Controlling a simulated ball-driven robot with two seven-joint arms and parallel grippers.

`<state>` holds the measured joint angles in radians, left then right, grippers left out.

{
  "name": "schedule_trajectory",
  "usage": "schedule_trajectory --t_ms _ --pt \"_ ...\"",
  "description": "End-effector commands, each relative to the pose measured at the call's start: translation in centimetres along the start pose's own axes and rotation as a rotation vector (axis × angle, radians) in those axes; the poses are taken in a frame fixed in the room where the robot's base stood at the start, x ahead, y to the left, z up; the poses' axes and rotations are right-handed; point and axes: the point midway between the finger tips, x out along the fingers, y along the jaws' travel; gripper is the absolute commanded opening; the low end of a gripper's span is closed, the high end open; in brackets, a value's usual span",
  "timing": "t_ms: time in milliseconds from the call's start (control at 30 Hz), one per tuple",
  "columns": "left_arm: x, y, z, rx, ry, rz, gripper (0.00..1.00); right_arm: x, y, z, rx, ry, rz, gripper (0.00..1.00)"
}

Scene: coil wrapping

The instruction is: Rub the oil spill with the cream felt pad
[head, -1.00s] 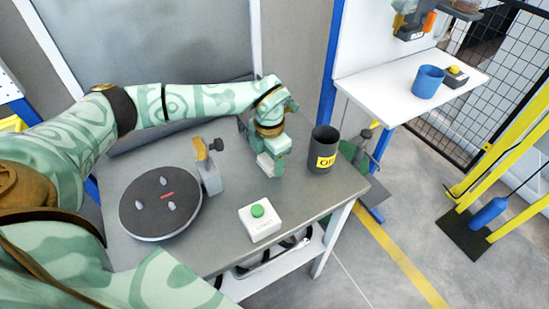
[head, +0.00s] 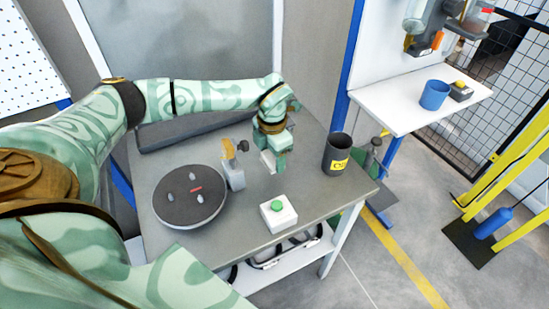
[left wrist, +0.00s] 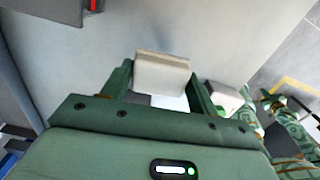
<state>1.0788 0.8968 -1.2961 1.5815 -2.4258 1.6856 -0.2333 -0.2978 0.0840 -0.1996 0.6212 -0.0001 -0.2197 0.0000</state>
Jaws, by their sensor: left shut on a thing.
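My left gripper (head: 275,160) points down over the grey table, between the turntable and the dark cup. It is shut on the cream felt pad (head: 267,162). In the left wrist view the pad (left wrist: 162,75) sits between the two green fingers, at or close to the table top; I cannot tell whether it touches. The oil spill is not clear in the head view. A faint darker smear (left wrist: 182,49) beyond the pad in the left wrist view may be part of it.
A dark round turntable (head: 190,212) and a small grey stand with an orange part (head: 235,175) are left of the gripper. A dark cup with a yellow label (head: 338,150) is right. A white box with a green button (head: 278,214) is in front, near the edge.

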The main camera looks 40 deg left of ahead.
Motion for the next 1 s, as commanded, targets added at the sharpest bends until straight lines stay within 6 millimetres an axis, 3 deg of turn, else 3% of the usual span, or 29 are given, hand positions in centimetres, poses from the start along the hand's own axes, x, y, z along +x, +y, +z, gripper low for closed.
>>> schedule_trajectory --t_ms 333,1000 --pt "-3.3 1.0 -0.6 -0.009 -0.002 0.001 0.38 -2.9 0.3 -0.7 0.000 0.013 0.005 0.00" --pt "-3.4 1.2 -0.6 -0.011 -0.001 0.000 0.38 -2.9 -0.5 -0.7 0.003 0.013 -0.005 0.00"
